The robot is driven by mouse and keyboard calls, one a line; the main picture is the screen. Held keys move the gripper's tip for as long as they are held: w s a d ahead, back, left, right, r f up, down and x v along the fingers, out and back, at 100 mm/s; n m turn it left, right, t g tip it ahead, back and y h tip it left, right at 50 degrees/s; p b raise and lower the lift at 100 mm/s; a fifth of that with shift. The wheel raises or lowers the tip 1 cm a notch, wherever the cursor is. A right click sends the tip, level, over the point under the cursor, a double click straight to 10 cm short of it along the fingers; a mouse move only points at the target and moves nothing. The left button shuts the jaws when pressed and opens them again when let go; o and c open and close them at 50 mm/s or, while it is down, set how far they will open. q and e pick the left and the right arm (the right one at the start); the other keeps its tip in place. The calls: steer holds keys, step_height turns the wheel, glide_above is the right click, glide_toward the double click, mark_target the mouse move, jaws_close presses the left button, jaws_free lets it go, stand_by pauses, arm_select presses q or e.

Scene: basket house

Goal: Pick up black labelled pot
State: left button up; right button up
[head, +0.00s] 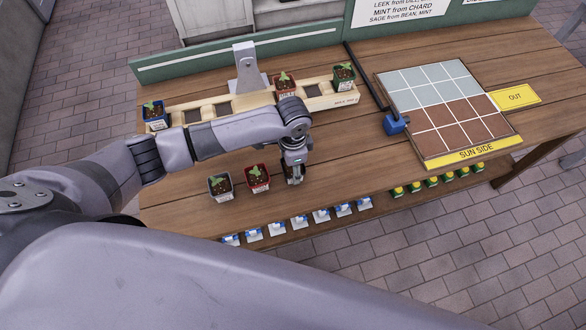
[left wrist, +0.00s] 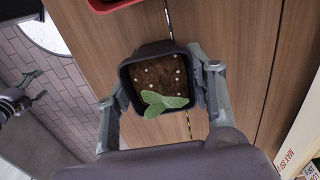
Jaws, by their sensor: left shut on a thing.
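My left gripper (head: 294,172) is near the front edge of the wooden table, pointing down. In the left wrist view its two fingers (left wrist: 158,92) are closed on opposite sides of a black pot (left wrist: 127,74), which holds brown soil with white specks and a green seedling. In the head view the gripper mostly hides this pot, and I cannot tell whether it touches the table. Its label is not readable. Another dark pot (head: 221,189) with a seedling stands to the left.
A red pot (head: 257,179) stands just left of the gripper. Behind is a wooden rack (head: 222,109) with blue (head: 155,116), red (head: 286,87) and green (head: 344,77) pots. A gridded tray (head: 428,155) and blue object (head: 396,124) are at right. Bare table lies between.

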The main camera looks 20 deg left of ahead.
arm_select(q)
steer(key=c, duration=0.3)
steer(key=shift+r, duration=0.1)
